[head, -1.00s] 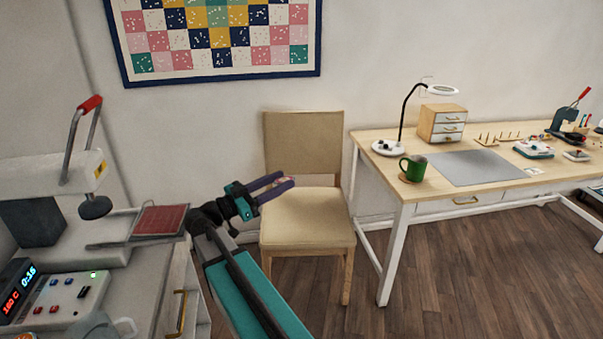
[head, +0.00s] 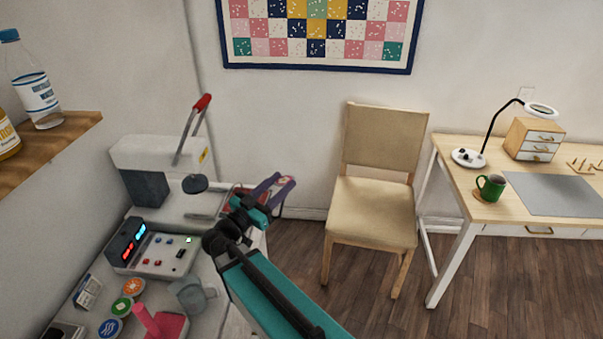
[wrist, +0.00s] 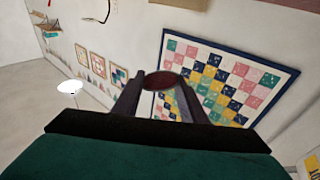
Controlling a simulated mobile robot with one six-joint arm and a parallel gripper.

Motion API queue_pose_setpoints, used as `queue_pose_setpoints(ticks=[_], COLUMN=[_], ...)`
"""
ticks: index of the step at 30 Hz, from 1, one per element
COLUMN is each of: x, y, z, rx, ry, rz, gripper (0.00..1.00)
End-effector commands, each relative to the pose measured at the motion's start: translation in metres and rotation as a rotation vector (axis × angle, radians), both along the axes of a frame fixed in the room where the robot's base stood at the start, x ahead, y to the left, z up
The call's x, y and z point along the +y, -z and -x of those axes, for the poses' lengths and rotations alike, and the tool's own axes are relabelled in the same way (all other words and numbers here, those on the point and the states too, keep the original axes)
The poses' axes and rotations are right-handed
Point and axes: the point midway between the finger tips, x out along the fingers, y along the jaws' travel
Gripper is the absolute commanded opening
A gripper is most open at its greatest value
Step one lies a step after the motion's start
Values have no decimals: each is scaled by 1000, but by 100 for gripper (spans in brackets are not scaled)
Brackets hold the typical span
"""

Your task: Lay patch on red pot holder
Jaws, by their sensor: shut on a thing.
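My gripper (head: 281,183) is shut on a small patch at its fingertips. In the wrist view the patch (wrist: 163,81) is a dark reddish-brown oval between the two fingers, seen edge-on. In the head view only a bit of it shows. The red pot holder (head: 233,197) lies at the heat press on the left counter, largely hidden behind my gripper and arm. My gripper is in front of and to the right of it in the picture; I cannot tell its height above it.
The heat press (head: 150,160) with its red-tipped lever and control box (head: 160,257) stands on the counter. A grey mug (head: 190,296) and a pink-handled tool (head: 160,322) are nearer. A chair (head: 372,205) and a table (head: 470,200) stand right. A shelf (head: 50,145) juts out at left.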

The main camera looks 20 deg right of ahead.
Motion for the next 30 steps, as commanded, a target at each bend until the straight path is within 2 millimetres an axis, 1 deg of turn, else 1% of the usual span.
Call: queue_pose_setpoints(ticks=[1,6,9,12,17,30], x=[13,50,66,77,84,84], y=[-9,-15,-17,-17,-16,-15], z=[1,1,2,2,3,3], rx=[4,2,2,1,0,0], ry=[-32,-125,-164,-192,-210,-210], rz=[1,1,1,1,0,0], gripper=[18,18,18,17,16,16])
